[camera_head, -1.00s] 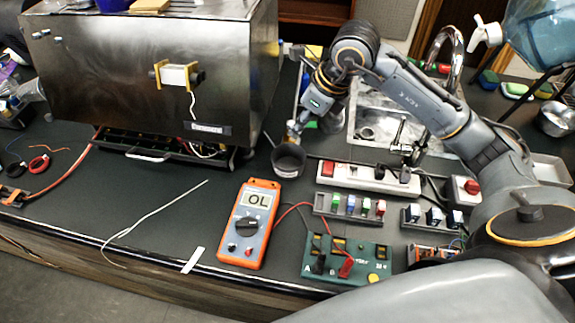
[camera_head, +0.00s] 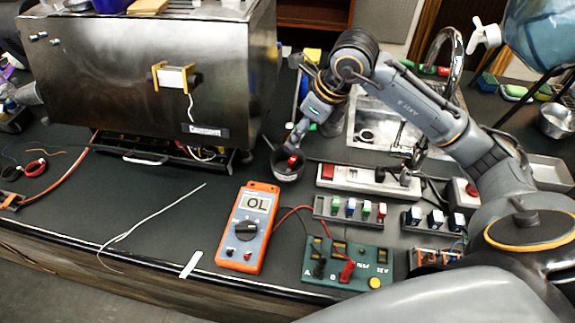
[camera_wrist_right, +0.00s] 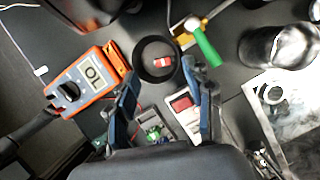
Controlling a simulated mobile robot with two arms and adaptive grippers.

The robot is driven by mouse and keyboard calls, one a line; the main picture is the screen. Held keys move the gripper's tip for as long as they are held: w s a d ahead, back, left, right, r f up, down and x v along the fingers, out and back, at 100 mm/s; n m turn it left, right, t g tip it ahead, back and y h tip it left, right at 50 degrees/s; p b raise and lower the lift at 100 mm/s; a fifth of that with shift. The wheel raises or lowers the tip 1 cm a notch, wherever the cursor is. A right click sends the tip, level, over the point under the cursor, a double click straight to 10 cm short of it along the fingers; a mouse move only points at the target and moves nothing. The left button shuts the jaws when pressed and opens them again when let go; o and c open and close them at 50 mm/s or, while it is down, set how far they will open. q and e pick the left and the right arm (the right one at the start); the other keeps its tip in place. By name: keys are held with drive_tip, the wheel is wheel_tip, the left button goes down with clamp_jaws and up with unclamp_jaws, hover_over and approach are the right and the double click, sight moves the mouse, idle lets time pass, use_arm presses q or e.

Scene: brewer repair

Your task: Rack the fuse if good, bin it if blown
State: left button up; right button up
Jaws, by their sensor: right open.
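A red and white fuse (camera_wrist_right: 163,62) lies inside a dark round cup (camera_wrist_right: 146,73) in the right wrist view. In the head view the red of the fuse (camera_head: 292,161) shows at the cup (camera_head: 288,175), just under my right gripper (camera_head: 295,145). My right gripper (camera_wrist_right: 160,76) is open, its two fingers on either side of the cup's near part. The orange multimeter (camera_head: 247,228) reads OL. Its leads run to the green test board (camera_head: 347,266). The grey rack (camera_head: 350,210) holds several coloured fuses. My left gripper is not in view.
A white power strip (camera_head: 345,177) with a red switch lies right of the cup. A steel brewer (camera_head: 130,90) stands at the back left, and a sink (camera_head: 372,125) lies behind.

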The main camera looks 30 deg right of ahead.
drive_tip(key=v, duration=1.1)
drive_tip(key=shift+r, duration=0.2)
drive_tip(key=shift+s, duration=0.1)
